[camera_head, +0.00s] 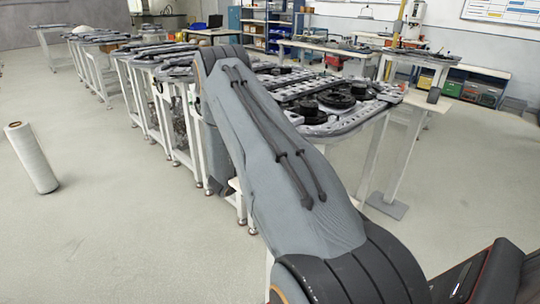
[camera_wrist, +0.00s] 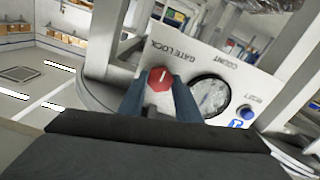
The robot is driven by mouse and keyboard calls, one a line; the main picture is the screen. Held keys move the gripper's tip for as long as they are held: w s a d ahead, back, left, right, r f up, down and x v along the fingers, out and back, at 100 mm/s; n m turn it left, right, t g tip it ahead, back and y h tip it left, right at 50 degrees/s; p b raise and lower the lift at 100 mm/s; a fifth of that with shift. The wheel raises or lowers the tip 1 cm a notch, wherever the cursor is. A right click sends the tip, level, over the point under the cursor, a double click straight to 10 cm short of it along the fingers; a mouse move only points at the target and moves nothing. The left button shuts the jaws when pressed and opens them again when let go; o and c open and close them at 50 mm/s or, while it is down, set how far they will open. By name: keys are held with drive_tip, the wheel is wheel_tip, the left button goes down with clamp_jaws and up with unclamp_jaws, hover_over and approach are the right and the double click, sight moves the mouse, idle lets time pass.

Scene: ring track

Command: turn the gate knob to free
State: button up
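The gate knob (camera_wrist: 160,79) is a red, many-sided knob with a short white mark on its face. It sits on a white panel (camera_wrist: 190,62) beside the upside-down label GATE LOCK in the wrist view. My gripper (camera_wrist: 160,82) has its two dark blue fingers on either side of the knob, with the tips close to its edges. I cannot tell whether they touch it. The lower ends of the fingers are hidden behind a dark part of my own wrist. In the head view my arm hides the knob and my gripper.
Next to the knob on the panel are a round dial (camera_wrist: 209,97) labelled COUNT and a blue button (camera_wrist: 246,112) labelled RESET. A grey post (camera_wrist: 104,40) stands left of the knob.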

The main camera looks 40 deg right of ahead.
drive_tip(key=shift+s+m, duration=0.1)
drive_tip(key=shift+m, duration=0.2)
drive_tip(key=shift+c, duration=0.3)
drive_tip(key=m+b, duration=0.6)
drive_tip(key=m, duration=1.1)
drive_tip(key=shift+r+m, duration=0.15)
drive_tip(key=shift+m, duration=0.15)
drive_tip(key=o, duration=1)
drive_tip(key=shift+o, duration=0.3)
